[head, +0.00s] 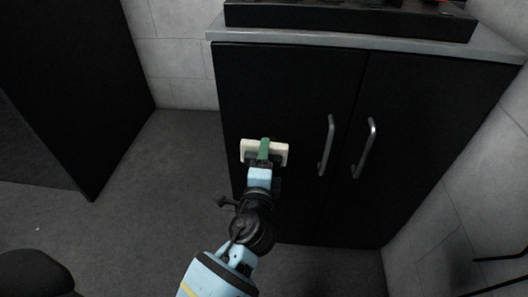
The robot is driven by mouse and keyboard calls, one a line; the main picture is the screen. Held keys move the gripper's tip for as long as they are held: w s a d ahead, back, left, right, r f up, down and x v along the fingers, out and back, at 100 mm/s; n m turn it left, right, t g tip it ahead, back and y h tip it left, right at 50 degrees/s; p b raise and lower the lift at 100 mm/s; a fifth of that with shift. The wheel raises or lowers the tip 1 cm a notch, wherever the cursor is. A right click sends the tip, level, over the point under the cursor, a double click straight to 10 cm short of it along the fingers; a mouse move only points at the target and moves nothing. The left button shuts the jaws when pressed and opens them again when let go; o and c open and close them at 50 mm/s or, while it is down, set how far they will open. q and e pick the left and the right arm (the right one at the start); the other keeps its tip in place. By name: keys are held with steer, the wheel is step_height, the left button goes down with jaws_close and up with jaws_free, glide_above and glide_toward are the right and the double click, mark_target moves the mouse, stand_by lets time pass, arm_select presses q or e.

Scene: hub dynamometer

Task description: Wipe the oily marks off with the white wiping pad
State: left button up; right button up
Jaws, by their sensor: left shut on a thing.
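The white wiping pad (278,154) is a cream-white block with a green grip across its middle. My left gripper (263,163) is shut on the pad by this grip. The pad is in front of the left door of a black cabinet (290,85), left of the handles. I cannot tell whether it touches the door. I cannot make out any oily marks on the dark door. The area behind the pad and gripper is hidden. My right gripper is not in view.
Two upright silver handles (327,146) stick out from the cabinet doors. A grey top (360,42) carries a black tray or rack (350,18). A tall black panel (75,80) stands at the left. Clear grey floor lies between.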

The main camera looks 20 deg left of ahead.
arm_select(q)
steer(key=shift+v, duration=1.8)
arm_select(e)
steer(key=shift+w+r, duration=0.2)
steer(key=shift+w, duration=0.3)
arm_select(q)
steer(key=shift+v, duration=1.5)
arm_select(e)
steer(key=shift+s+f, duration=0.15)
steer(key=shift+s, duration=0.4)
arm_select(q)
steer(key=shift+s+a+r, duration=0.1)
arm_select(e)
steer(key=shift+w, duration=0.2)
